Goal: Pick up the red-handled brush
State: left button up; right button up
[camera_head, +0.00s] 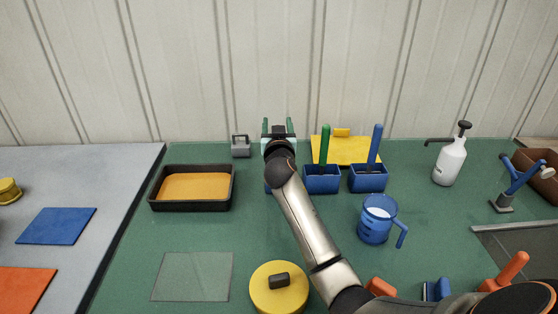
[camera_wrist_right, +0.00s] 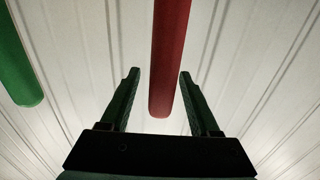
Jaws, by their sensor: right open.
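The red handle of the brush (camera_wrist_right: 170,50) shows in the right wrist view, between the two fingers of my right gripper (camera_wrist_right: 160,74). The fingers are spread, with a gap on each side of the handle. In the head view my right gripper (camera_head: 279,128) is at the back of the green table, and the red-handled brush is hidden behind my arm. A sliver of a blue holder (camera_head: 268,188) shows beside that arm. My left gripper is not in view.
A green-handled brush (camera_head: 325,143) and a blue-handled brush (camera_head: 375,145) stand in blue holders just right of my right arm. A blue jug (camera_head: 375,222) and a yellow round lid (camera_head: 279,297) are nearer. A black tray (camera_head: 151,198) lies left.

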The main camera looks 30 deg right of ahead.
jog(key=shift+s+a+r, duration=0.1)
jog(key=shift+c, duration=0.4)
grip_shut()
